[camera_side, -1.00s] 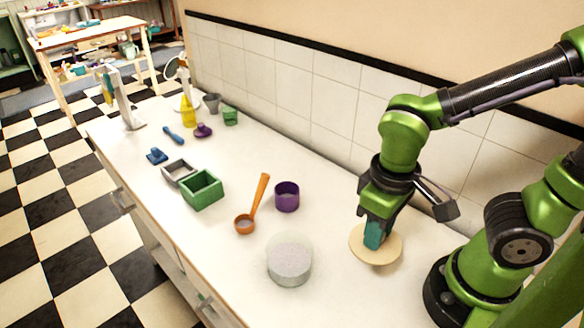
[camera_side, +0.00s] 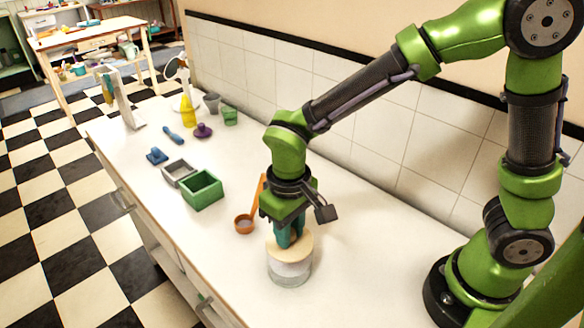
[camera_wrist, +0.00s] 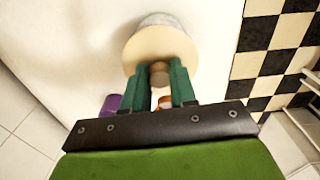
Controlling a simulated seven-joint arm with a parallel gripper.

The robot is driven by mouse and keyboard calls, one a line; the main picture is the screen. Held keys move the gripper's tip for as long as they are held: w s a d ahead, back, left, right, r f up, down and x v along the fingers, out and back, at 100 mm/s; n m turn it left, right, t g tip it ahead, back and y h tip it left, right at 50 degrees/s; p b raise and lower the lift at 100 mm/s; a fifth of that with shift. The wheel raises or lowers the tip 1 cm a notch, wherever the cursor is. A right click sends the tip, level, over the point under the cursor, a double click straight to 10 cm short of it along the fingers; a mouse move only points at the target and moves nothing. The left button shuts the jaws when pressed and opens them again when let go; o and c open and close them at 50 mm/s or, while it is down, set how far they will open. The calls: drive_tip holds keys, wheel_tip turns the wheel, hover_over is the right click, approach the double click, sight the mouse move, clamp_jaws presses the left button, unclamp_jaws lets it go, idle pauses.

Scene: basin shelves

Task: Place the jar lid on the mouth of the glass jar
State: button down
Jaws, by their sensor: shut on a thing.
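The jar lid (camera_side: 299,244) is a flat, pale wooden disc, and its small knob shows in the wrist view (camera_wrist: 159,74). My gripper (camera_side: 290,238) is shut on the knob, its teal fingers pointing down. The lid is roughly level at the mouth of the glass jar (camera_side: 289,274), covering it in the side view. I cannot tell whether lid and jar touch. In the wrist view the jar's pale edge (camera_wrist: 162,19) shows past the lid's far rim, and the rest of the jar is hidden beneath.
An orange scoop (camera_side: 244,224) lies close by, partly behind my gripper. A purple cup (camera_wrist: 110,104) shows beside the fingers in the wrist view. A green box (camera_side: 202,190) and a grey box (camera_side: 179,173) stand farther left. The counter to the right is clear.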

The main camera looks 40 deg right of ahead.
drive_tip(key=shift+f, duration=0.35)
drive_tip(key=shift+f, duration=0.1)
drive_tip(key=shift+f, duration=0.5)
drive_tip(key=c, duration=0.9)
unclamp_jaws()
wheel_tip(320, 180, up, 13)
drive_tip(key=s+d+r+m+t+y, duration=0.1)
drive_tip(key=s+d+r+m+t, duration=0.1)
drive_tip(key=d, duration=0.5)
drive_tip(key=s+d+r+m+t+y, duration=0.1)
drive_tip(key=s+d+t, duration=0.3)
drive_tip(key=d, duration=0.4)
drive_tip(key=shift+s+r+m+t, duration=0.4)
drive_tip(key=shift+m+t, duration=0.2)
drive_tip(key=shift+m, duration=0.2)
